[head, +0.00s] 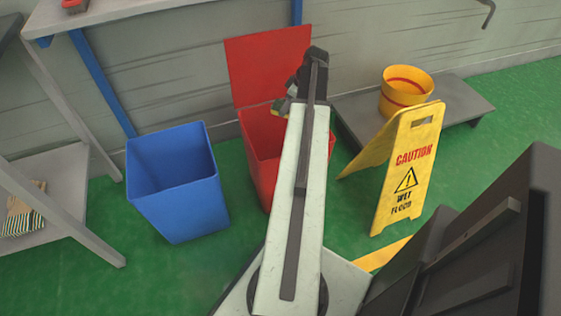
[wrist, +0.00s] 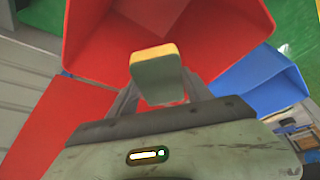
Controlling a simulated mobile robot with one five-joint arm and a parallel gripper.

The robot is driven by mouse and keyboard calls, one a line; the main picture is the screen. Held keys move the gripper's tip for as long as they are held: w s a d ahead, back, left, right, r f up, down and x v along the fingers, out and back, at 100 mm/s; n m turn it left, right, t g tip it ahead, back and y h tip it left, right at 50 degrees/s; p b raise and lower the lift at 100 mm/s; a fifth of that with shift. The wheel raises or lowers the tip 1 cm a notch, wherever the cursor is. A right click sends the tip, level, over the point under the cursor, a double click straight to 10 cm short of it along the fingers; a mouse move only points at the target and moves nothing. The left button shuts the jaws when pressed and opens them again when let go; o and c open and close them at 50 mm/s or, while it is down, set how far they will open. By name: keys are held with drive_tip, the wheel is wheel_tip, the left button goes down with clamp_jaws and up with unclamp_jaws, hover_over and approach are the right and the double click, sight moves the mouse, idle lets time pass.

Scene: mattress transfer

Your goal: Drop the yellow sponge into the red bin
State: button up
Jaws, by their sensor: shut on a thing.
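The yellow sponge (wrist: 155,76) has a yellow edge and a dark green face. My gripper (wrist: 157,92) is shut on it in the wrist view, with the fingers on either side. Behind the sponge is the open mouth of the red bin (wrist: 90,30). In the head view the red bin (head: 262,170) stands in the middle with its lid (head: 268,65) raised against the wall. My arm covers much of the bin there. A small part of the sponge (head: 281,106) shows above the bin's opening, beside my gripper (head: 290,97).
An open blue bin (head: 180,195) stands left of the red bin. A yellow wet floor sign (head: 408,170) stands to the right, before a low grey platform (head: 455,103) with a yellow bucket (head: 405,90). A grey shelf (head: 60,190) is at the left.

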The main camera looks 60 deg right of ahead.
wheel_tip(320, 180, down, 6)
drive_tip(key=b, duration=0.5)
drive_tip(key=shift+s+d+r, duration=0.1)
drive_tip(key=shift+s, duration=0.05)
drive_tip(key=o, duration=1.3)
drive_tip(key=shift+c, duration=0.2)
drive_tip(key=shift+r, duration=0.1)
drive_tip(key=p+v, duration=0.7)
drive_tip(key=v, duration=0.1)
